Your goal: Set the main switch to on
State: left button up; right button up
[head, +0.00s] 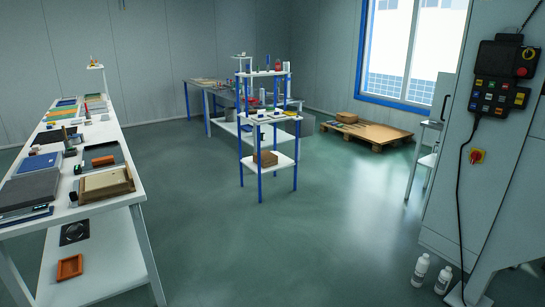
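Neither of my grippers shows in the head view.
A dark control pendant (494,92) with coloured buttons hangs on the cabinet above the switch, its cable running down beside it. Two white bottles (420,270) stand at the cabinet's foot. A long white table (120,193) stands left.

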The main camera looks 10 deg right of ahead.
aim_at(475, 156)
jog(key=i+l+z, duration=0.2)
jog(key=z, duration=0.25)
jog(key=i+z, duration=0.85)
jog(key=i+j+z, duration=0.2)
jog(key=z, duration=0.25)
jog(key=i, duration=0.05)
